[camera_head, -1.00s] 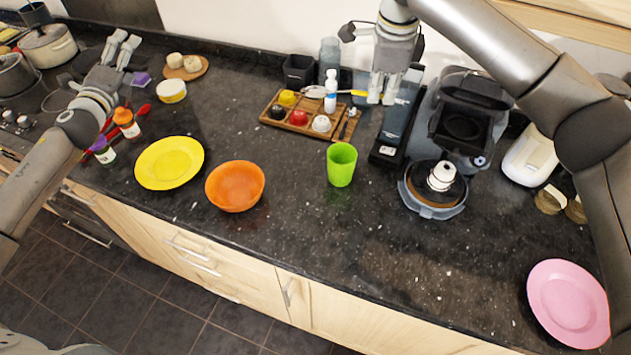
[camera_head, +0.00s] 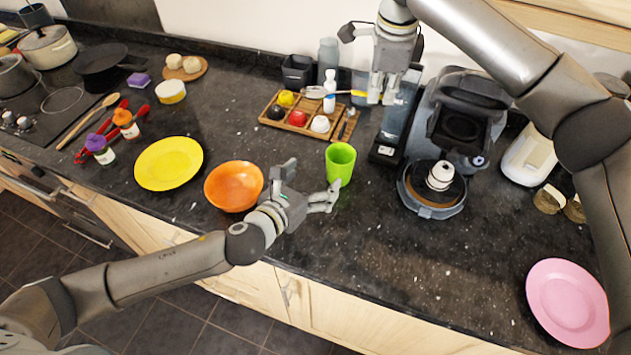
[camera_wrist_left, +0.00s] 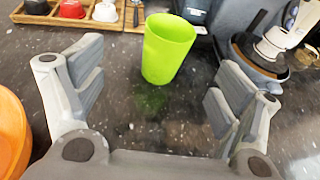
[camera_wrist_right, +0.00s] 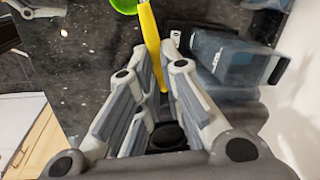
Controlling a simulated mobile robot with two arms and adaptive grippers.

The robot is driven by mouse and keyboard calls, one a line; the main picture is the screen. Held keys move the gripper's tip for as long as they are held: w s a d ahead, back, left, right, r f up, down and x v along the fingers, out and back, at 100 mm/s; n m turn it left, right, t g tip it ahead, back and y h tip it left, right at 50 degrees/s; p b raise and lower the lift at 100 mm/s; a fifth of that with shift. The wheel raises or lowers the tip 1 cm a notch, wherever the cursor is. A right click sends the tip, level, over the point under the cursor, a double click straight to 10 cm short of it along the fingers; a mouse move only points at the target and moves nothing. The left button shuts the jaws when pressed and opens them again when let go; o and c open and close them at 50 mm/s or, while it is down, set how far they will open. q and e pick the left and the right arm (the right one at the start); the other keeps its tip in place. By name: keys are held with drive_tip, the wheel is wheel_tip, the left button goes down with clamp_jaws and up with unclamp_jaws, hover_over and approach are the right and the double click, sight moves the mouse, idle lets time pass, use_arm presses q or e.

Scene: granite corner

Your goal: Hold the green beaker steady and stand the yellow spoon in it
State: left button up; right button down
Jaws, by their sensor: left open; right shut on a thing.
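The green beaker (camera_head: 340,165) stands upright on the dark counter. It shows ahead of the fingers in the left wrist view (camera_wrist_left: 168,50). My left gripper (camera_head: 313,184) is open, low over the counter just left of and in front of the beaker, with no finger visibly touching it. My right gripper (camera_head: 382,97) is shut on the yellow spoon (camera_head: 346,93) and holds it up behind the beaker. The spoon lies roughly level, its pale bowl pointing left. Its yellow handle (camera_wrist_right: 151,45) runs out from between the fingers in the right wrist view.
An orange bowl (camera_head: 234,187) sits close to my left gripper, a yellow plate (camera_head: 169,164) further left. A wooden tray (camera_head: 287,124) of small pots stands behind the beaker, a coffee machine (camera_head: 458,125) to its right.

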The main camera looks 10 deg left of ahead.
sight(345, 156)
use_arm(q)
drive_tip(key=x, duration=0.7)
drive_tip(key=d+x, duration=0.1)
drive_tip(key=x, duration=0.3)
drive_tip(key=shift+d+f, duration=0.15)
drive_tip(key=shift+f, duration=0.1)
drive_tip(key=c, duration=1.1)
use_arm(e)
wheel_tip(345, 156, down, 13)
idle(0.9)
drive_tip(key=shift+r, duration=0.1)
drive_tip(key=c, duration=1.5)
unclamp_jaws()
